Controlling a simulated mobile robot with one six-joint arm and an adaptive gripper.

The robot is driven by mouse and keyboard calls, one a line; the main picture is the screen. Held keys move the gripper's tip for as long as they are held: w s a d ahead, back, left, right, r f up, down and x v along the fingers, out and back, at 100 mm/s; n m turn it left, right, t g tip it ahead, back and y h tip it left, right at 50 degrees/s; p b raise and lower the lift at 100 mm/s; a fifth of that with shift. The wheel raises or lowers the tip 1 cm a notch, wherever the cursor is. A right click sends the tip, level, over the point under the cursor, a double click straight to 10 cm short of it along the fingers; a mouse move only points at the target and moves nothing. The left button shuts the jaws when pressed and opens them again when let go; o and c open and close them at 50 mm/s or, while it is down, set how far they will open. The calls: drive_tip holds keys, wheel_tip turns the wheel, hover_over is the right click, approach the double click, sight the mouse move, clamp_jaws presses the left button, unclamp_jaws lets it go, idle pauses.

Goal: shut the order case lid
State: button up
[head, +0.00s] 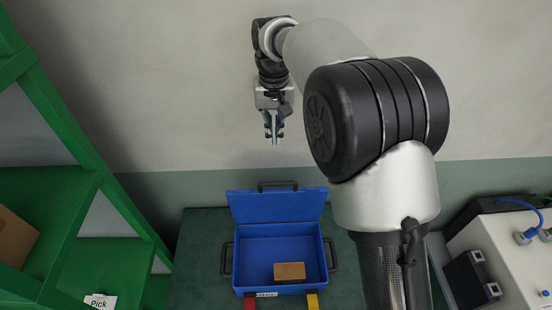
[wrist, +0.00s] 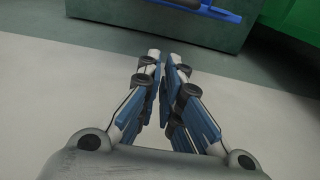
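The blue order case (head: 240,262) stands on a dark green bench with its lid (head: 277,208) open. The lid is raised at the case's far side and has a dark handle on its edge. A brown box (head: 289,272) lies inside the case, near the front. My gripper (head: 274,141) hangs fingers down, above and beyond the lid, apart from it. Its fingertips are together with nothing between them, as the wrist view (wrist: 164,60) shows. A blue edge of the lid (wrist: 224,14) with the dark handle shows at the top of the wrist view.
A green shelf rack (head: 75,215) with a brown carton stands at left. A pale box with blue cables (head: 508,255) stands at right. The wall is behind my gripper.

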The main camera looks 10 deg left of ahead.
wheel_tip(320, 180, down, 9)
drive_tip(key=shift+w+r, duration=0.1)
drive_tip(key=shift+w, duration=0.05)
clamp_jaws()
drive_tip(key=s, duration=0.1)
drive_tip(key=s+f, duration=0.1)
drive_tip(key=s+d, duration=0.1)
drive_tip(key=shift+s+f, duration=0.25)
drive_tip(key=shift+s+f, duration=0.1)
drive_tip(key=shift+f, duration=0.05)
